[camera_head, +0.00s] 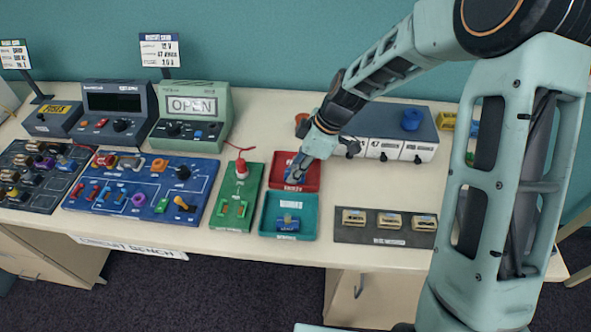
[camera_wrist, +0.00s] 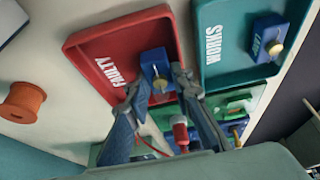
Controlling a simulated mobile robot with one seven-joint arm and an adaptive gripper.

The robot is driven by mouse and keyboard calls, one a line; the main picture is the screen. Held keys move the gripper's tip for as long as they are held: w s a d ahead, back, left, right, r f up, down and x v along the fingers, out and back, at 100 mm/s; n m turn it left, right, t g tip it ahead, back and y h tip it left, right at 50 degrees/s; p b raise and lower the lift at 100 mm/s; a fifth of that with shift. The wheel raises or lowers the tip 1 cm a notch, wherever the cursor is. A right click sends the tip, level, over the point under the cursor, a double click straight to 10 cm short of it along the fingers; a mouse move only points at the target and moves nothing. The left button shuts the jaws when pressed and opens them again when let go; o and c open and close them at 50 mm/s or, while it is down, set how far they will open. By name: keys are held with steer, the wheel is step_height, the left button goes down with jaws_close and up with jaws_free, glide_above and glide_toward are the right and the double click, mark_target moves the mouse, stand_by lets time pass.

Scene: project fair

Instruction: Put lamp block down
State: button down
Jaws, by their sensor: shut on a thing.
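My gripper (camera_head: 292,173) is shut on a blue lamp block, which shows in the wrist view (camera_wrist: 154,62) with a pale round lamp on it. The block is between the fingertips (camera_wrist: 157,84), over the red tray (camera_wrist: 85,52) marked FAULTY, near its edge on the teal tray's side. I cannot tell whether it touches the tray floor. In the head view my fingers largely hide the block and part of the red tray (camera_head: 312,177). The teal tray (camera_head: 307,206) marked WORKS sits just in front and holds another blue lamp block (camera_head: 288,223).
A green board (camera_head: 236,200) with a red lamp or button (camera_head: 241,169) and a red wire stands left of the trays. A dark mat (camera_head: 364,237) with several small blocks lies right. A blue circuit board (camera_head: 140,190) is further left. An orange spool (camera_wrist: 22,102) is behind.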

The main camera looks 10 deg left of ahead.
steer(key=c, duration=1.7)
jaws_free()
steer(key=shift+s+f, duration=0.15)
steer(key=shift+s, duration=0.05)
steer(key=shift+r+p, duration=0.75)
steer(key=shift+p, duration=0.05)
steer(key=b+v, duration=0.1)
steer(key=v, duration=1)
steer(key=shift+w+d+r, duration=0.15)
steer(key=shift+d+r, duration=0.1)
steer(key=shift+r, duration=0.1)
